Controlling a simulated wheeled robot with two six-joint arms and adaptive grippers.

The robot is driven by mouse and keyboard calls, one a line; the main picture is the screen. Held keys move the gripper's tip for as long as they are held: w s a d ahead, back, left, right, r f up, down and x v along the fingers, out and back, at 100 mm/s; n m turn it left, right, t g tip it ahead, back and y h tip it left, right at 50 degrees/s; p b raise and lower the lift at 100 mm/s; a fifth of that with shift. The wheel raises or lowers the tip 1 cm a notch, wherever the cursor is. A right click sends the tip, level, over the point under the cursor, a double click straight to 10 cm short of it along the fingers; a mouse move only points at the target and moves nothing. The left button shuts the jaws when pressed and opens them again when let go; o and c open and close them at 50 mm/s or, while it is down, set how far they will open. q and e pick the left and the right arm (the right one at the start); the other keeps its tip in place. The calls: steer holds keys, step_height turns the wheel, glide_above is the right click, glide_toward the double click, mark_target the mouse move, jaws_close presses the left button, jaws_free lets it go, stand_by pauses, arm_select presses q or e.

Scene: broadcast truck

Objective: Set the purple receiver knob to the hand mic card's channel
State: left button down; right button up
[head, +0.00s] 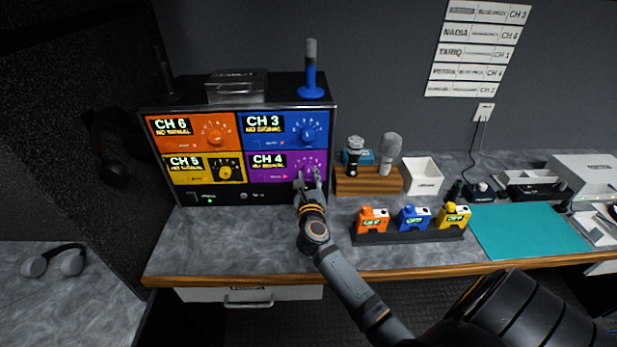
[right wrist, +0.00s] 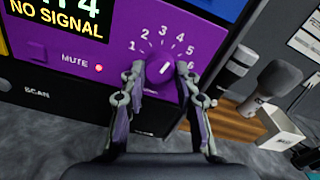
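The purple receiver panel (head: 257,161) is at the lower right of the receiver stack, and its screen (head: 269,161) reads CH 4, NO SIGNAL. Its purple knob (right wrist: 164,78) has a white pointer and is ringed by numbers 1 to 6; the pointer is up and slightly right, towards 4. In the head view the right gripper (head: 308,178) partly covers the knob. Wall cards (head: 472,54) show names and channels; I cannot read which is the hand mic's. My left gripper is out of view.
Orange (head: 217,134), blue (head: 307,133) and yellow (head: 223,169) knobs are close by. Microphones stand in a wooden block (head: 350,183) just right of the receivers. A black rack (head: 408,236) holds three coloured packs. The counter (head: 230,240) in front of the stack is clear.

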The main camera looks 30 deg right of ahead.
jaws_close()
steer(key=shift+r+n+p, duration=0.25)
steer(key=shift+n+p, duration=0.55)
steer(key=shift+p, duration=0.35)
steer(key=n+p, duration=0.8)
steer(key=shift+d, duration=0.1)
steer(key=shift+f+n+p, duration=0.1)
steer(key=shift+n+p, duration=0.5)
steer(key=shift+n, duration=0.5)
steer(key=shift+s, duration=0.1)
steer(key=o, duration=0.6)
jaws_free()
steer(key=shift+o, duration=0.2)
